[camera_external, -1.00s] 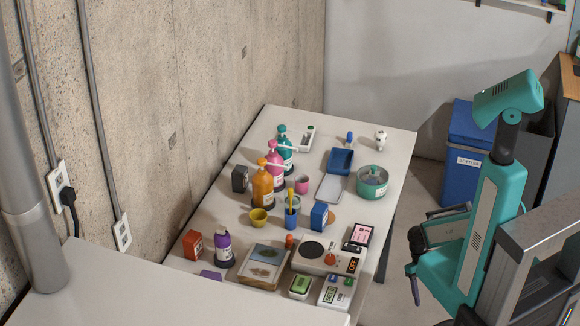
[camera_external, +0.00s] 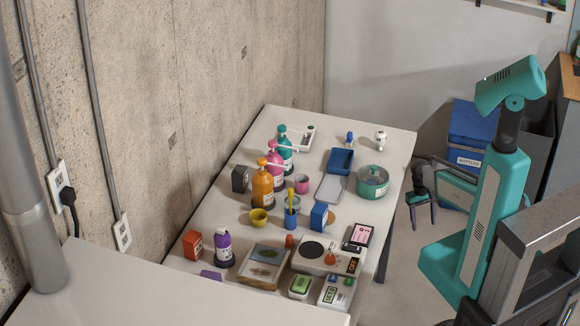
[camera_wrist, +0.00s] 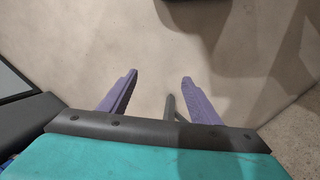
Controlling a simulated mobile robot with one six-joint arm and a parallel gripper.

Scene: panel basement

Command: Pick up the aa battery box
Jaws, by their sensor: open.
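No box in the external view has a label I can read as AA battery. Small candidate boxes on the table (camera_external: 352,272) are an orange-red box (camera_external: 193,244) at the near left, a dark box (camera_external: 240,179) by the bottles, and a blue box (camera_external: 319,216) near the middle. I cannot tell which is the battery box. My gripper (camera_external: 422,222) hangs beside the table's right edge, fingers down, apart from all three. In the wrist view my gripper (camera_wrist: 158,92) has its two purple fingers spread, with no object held between them.
Orange (camera_external: 262,188), pink and teal pump bottles stand along the left side. A green pot (camera_external: 372,181) sits near the right edge, closest to my gripper. A scale (camera_external: 330,254) and wooden tray (camera_external: 264,267) fill the front. A blue bin (camera_external: 470,135) stands behind my arm.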

